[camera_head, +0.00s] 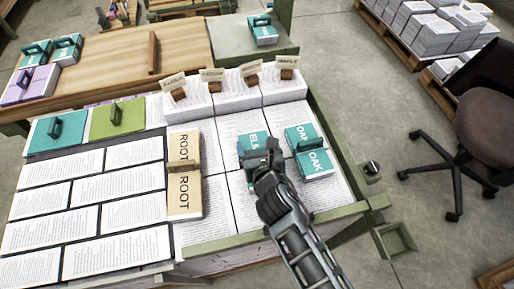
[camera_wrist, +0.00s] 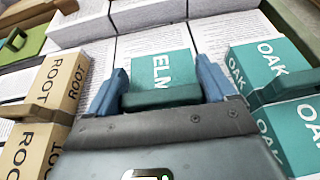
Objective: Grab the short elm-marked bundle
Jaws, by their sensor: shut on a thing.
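The elm-marked bundle (camera_head: 250,139) is a short teal block with white ELM lettering on its top, among the paper stacks on the bench. In the wrist view, the elm bundle (camera_wrist: 160,66) shows between my two blue fingers, with its dark green handle just in front of my palm. My gripper (camera_head: 261,158) is over the near part of the bundle and shut on it at the handle. My gripper (camera_wrist: 163,88) hides the bundle's near part, so I cannot tell whether its bottom touches the paper.
A teal OAK bundle (camera_head: 298,136) stands close on the right. A tan ROOT bundle (camera_head: 184,199) stands on the left. Signs on wooden blocks (camera_head: 175,83) line the back. Teal (camera_head: 42,140) and green (camera_head: 132,108) handled bundles are at left. A chair (camera_head: 492,122) stands right.

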